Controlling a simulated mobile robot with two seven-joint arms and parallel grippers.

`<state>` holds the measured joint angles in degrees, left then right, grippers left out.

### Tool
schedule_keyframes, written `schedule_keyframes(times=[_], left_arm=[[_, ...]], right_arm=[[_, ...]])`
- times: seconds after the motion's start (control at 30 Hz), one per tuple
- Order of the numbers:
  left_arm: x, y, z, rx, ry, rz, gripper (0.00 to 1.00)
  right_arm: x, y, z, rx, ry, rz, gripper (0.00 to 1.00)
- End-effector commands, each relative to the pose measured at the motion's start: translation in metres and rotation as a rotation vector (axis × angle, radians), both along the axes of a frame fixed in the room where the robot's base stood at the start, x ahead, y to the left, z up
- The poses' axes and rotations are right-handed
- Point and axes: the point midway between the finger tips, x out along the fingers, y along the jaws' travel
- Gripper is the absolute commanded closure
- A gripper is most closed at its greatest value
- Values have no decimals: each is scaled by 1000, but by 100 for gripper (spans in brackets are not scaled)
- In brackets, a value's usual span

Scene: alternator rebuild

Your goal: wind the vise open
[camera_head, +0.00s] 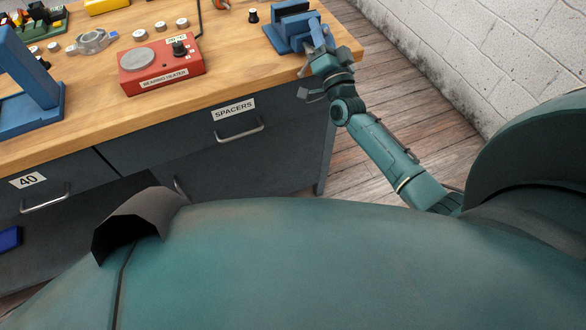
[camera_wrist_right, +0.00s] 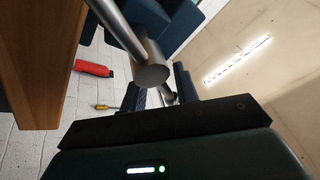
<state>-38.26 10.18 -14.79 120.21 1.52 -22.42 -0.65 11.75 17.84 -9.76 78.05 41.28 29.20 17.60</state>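The blue vise (camera_head: 290,28) stands at the right end of the wooden bench in the head view. My right gripper (camera_head: 312,42) is at its front end, at the bench's edge, and covers part of the vise. In the right wrist view, the vise's grey screw end (camera_wrist_right: 152,72) and its handle bar (camera_wrist_right: 122,28) are close in front. The lower end of the bar shows between the two dark fingers of my right gripper (camera_wrist_right: 160,92). The fingers stand apart, with a gap around the bar end. Contact cannot be told. My left gripper is out of view.
On the bench (camera_head: 235,75) are a red bearing heater (camera_head: 162,68), a blue press-like frame (camera_head: 35,95) and several small parts. Drawers are below. A white block wall (camera_head: 480,60) stands right of a strip of wooden floor. A red cylinder (camera_wrist_right: 93,68) shows in the wrist view.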

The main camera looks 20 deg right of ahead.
Motion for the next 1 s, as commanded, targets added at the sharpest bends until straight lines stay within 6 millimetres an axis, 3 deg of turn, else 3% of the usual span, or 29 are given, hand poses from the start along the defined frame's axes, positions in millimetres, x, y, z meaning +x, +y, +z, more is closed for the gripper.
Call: schedule_keyframes(times=[0.2,0.63,1.0], left_arm=[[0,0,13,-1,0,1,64],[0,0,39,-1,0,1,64],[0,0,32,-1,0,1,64]], right_arm=[[0,-12,-10,401,-1,-1,70],[-1,-19,-40,1064,-1,1,70],[-72,14,-54,1046,2,1,70]])
